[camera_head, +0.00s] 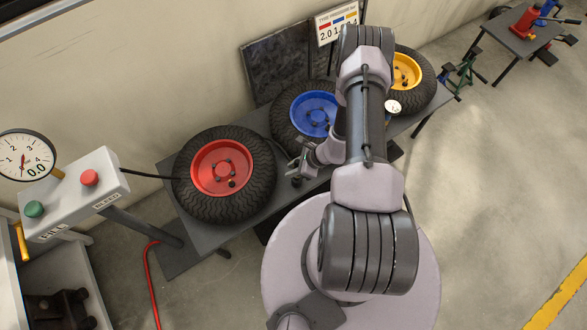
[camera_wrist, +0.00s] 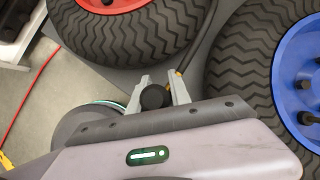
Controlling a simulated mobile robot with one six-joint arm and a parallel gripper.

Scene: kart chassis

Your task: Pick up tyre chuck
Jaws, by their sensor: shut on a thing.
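In the wrist view, my gripper (camera_wrist: 158,94) is shut on the tyre chuck (camera_wrist: 153,97), which shows its dark round end between the two pale fingers. A dark hose with a brass-coloured fitting shows just behind the right finger. In the head view, my gripper (camera_head: 300,166) is small, at the bench's front edge between the red-hubbed wheel (camera_head: 225,175) and the blue-hubbed wheel (camera_head: 312,113). The chuck cannot be made out clearly there. In the wrist view, both tyres lie beyond the fingers, apart from them.
The wheels lie on a grey bench (camera_head: 208,237); a yellow-hubbed wheel (camera_head: 406,70) is partly behind my arm. A control box (camera_head: 75,195) with green and red buttons and a gauge (camera_head: 24,156) reading 0.0 stands at left. A red hose (camera_head: 152,285) runs along the floor.

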